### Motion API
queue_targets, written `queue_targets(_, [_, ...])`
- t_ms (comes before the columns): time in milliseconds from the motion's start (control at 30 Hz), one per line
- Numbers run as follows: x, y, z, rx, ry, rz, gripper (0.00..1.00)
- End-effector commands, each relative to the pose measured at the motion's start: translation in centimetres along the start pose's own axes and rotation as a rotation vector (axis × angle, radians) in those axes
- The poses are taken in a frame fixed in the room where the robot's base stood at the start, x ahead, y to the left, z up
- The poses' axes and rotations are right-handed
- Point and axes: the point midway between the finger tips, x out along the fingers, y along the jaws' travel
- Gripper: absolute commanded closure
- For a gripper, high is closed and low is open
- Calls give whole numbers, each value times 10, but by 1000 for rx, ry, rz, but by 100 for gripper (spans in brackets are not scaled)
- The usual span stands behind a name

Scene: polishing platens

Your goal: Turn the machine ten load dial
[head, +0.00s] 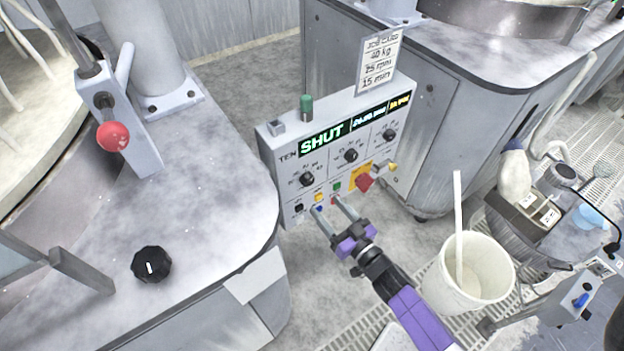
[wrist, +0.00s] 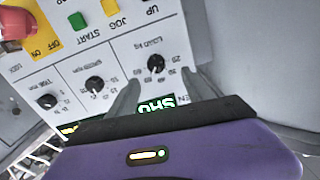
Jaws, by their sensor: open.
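The machine ten control panel (head: 290,160) is a pale box marked TEN, with a lit display reading SHUT. Its load dial (head: 307,179) is the leftmost of three black knobs. In the wrist view the load dial (wrist: 155,63), marked LOAD KG, appears upside down between and just beyond my fingertips. My gripper (head: 329,206) is open and empty, in front of the panel's lower part, below and right of the load dial in the head view. The fingers appear apart from the dial; the exact gap is hard to tell.
The middle dial (head: 350,155) and right dial (head: 389,134) sit beside the load dial. Coloured buttons and a red switch (head: 363,181) line the panel's lower edge. A white bucket (head: 468,291) stands near my arm. A separate black knob (head: 151,265) is on the left machine.

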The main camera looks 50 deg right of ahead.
Motion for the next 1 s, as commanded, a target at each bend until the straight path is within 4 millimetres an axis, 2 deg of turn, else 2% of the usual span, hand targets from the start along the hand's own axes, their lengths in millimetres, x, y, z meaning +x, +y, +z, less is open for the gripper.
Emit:
queue_targets(133, [17, 8, -2, 14, 10, 9, 41])
queue_targets(267, [30, 9, -3, 17, 12, 9, 41])
queue_targets(600, [79, 9, -3, 16, 11, 9, 41])
queue_targets(800, [93, 9, -2, 16, 9, 9, 41])
queue_targets(1000, [94, 9, -2, 15, 9, 9, 41])
